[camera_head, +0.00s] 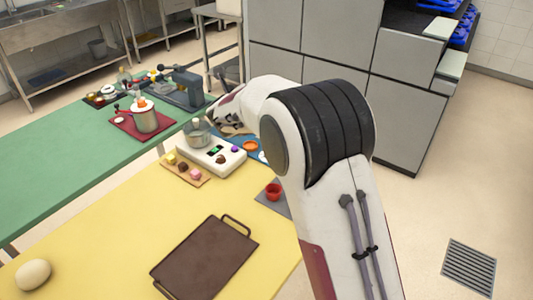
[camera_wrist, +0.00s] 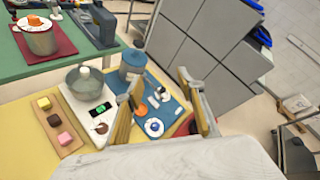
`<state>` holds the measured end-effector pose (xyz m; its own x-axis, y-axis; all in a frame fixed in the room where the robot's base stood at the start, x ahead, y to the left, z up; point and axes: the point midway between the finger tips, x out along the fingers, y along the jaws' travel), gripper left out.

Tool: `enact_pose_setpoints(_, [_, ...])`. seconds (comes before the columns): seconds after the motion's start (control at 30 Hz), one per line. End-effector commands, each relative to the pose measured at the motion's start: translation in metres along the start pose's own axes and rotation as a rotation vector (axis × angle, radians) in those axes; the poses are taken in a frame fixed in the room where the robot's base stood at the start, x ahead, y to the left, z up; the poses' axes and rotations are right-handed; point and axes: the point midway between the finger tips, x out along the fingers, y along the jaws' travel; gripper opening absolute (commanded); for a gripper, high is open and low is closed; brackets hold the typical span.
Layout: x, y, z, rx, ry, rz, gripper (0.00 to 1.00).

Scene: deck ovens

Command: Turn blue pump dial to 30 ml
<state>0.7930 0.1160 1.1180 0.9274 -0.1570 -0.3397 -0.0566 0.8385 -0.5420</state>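A round white dial with a blue centre (camera_wrist: 154,127) lies on a blue mat (camera_wrist: 173,108) in the wrist view, between my fingers in the picture. Its setting is too small to read. A grey-blue lidded container (camera_wrist: 133,63) stands at the mat's far end; I cannot tell if it is the pump. My gripper (camera_wrist: 160,80) is open and empty, its two fingers spread above the mat, apart from the dial.
A white scale-like unit (camera_head: 205,163) with a green display and a pot (camera_head: 197,133) stands beside the mat. A wooden board (camera_head: 180,175) holds small coloured cubes. A red cup (camera_head: 273,191) and a brown tray (camera_head: 205,258) are nearer. The yellow tabletop (camera_head: 130,220) is mostly clear.

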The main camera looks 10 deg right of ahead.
Motion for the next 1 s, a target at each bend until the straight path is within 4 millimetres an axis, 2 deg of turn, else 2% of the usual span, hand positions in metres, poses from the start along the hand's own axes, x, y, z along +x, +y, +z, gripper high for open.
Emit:
enact_pose_setpoints(0.2, [0.033, 0.021, -0.034, 0.204, 0.064, -0.095, 0.39])
enact_pose_setpoints(0.5, [0.063, 0.05, -0.091, 0.471, 0.14, -0.254, 0.39])
enact_pose_setpoints(0.8, [0.076, 0.083, -0.159, 0.701, 0.2, -0.434, 0.39])
enact_pose_setpoints(1.0, [0.076, 0.096, -0.192, 0.793, 0.218, -0.524, 0.39])
